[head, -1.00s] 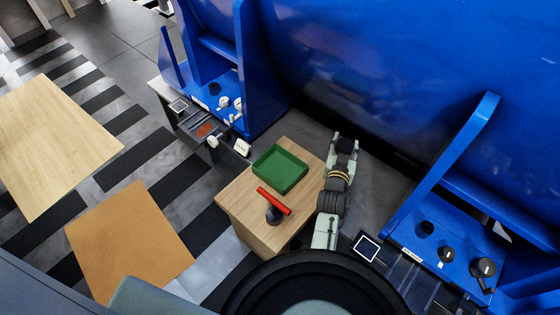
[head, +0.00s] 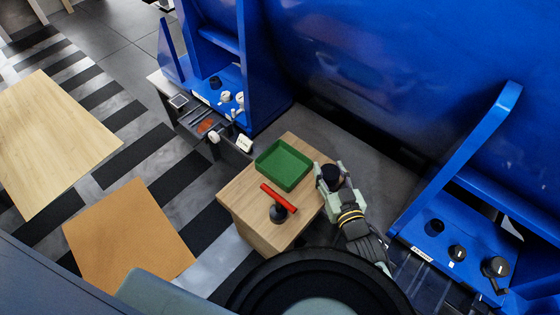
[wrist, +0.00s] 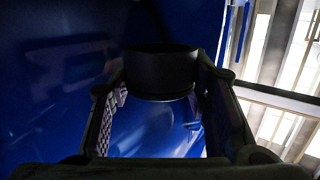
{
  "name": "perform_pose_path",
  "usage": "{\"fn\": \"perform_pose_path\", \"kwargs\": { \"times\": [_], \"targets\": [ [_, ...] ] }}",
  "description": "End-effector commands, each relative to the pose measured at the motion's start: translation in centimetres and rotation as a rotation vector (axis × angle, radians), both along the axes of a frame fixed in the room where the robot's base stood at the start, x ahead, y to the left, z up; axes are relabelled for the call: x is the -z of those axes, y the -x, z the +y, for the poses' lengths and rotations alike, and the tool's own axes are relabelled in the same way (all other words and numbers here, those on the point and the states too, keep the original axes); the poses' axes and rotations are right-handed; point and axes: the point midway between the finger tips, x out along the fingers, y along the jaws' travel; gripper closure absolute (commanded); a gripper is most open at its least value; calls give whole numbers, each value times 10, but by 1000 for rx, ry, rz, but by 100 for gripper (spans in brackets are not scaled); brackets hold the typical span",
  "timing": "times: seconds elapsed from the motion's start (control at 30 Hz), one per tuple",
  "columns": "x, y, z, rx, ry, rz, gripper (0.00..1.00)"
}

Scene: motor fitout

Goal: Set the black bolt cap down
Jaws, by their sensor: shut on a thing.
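My gripper (head: 328,177) is shut on the black bolt cap (head: 331,174). It holds the cap above or just beside the right edge of the wooden box-like table (head: 240,200), near the green tray. In the wrist view the cap (wrist: 160,72) is a dark, short cylinder between the two fingers, with blue behind it. The cap looks clear of any surface there. Its exact height above the table cannot be told.
On the table are a green tray (head: 262,168), which looks empty, and a red-handled tool (head: 277,197) with a dark round base. Blue frames (head: 455,150) with black knobs stand at right and upper left. Bare wood shows at the table's front.

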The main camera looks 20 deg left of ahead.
Motion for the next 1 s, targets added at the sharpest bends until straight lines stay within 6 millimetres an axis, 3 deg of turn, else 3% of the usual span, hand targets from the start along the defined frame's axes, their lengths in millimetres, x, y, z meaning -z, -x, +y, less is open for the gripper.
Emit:
{"fn": "perform_pose_path", "kwargs": {
  "times": [0.2, 0.33, 0.47, 0.5, 0.8, 1.0],
  "targets": [
    [12, 30, -32, -47, 2, 2, 75],
    [16, 31, -32, -55, -3, -3, 75],
    [22, 15, -12, -59, -10, -5, 75],
    [15, 7, -5, -58, -11, -4, 75],
    [22, -47, 53, -57, -9, -3, 75],
    [26, -66, 72, -54, -3, -2, 75]
  ]
}}
